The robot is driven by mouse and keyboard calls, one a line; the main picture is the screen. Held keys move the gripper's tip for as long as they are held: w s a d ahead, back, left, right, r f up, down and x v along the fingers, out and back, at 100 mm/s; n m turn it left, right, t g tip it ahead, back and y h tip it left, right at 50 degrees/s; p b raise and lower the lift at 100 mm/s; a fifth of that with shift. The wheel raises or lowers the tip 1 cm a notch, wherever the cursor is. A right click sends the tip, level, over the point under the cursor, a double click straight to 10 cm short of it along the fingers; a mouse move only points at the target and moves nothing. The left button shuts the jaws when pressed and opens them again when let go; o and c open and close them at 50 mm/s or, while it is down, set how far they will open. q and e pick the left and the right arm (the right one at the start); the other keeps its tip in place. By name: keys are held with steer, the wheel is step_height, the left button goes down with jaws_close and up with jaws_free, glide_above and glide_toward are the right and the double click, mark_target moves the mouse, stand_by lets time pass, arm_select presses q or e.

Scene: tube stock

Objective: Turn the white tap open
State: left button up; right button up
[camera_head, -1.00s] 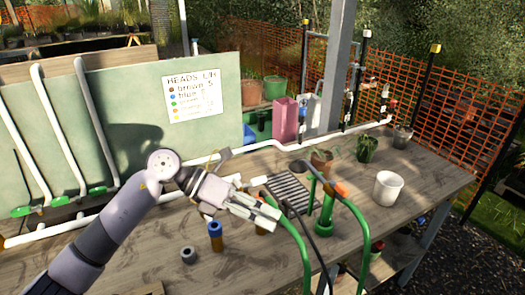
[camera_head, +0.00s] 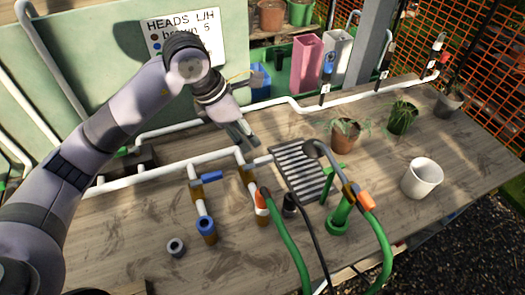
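A white pipe (camera_head: 165,168) runs along the bench, with two short branches toward the front. The right branch has a brass valve body (camera_head: 247,173) with a short white lever, which looks like the white tap (camera_head: 262,160), pointing right. The left branch has a similar valve with a blue lever (camera_head: 212,176). My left gripper (camera_head: 243,132) points down just behind the white tap, apart from it in the picture. Its fingers are small and seen at an angle, so their opening is unclear. My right gripper is out of view.
A green hose (camera_head: 287,240) with an orange connector is by the right branch. A slatted drain (camera_head: 298,172), a green stand (camera_head: 340,215) and a white pot (camera_head: 422,178) are to the right. A grey ring (camera_head: 176,247) lies in front. Another pipe (camera_head: 275,103) runs behind.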

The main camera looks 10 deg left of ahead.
mark_target(264, 158)
arm_select(q)
steer(key=p+x, duration=0.2)
steer(key=x, duration=0.8)
steer(key=shift+w+d, duration=0.1)
steer(key=shift+w, duration=0.1)
steer(key=shift+w+d+f, duration=0.2)
steer(key=shift+f, duration=0.45)
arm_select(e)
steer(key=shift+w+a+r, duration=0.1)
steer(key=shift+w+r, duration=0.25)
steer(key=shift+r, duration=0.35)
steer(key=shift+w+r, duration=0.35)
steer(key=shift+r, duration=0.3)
arm_select(q)
steer(key=shift+c, duration=0.4)
jaws_close()
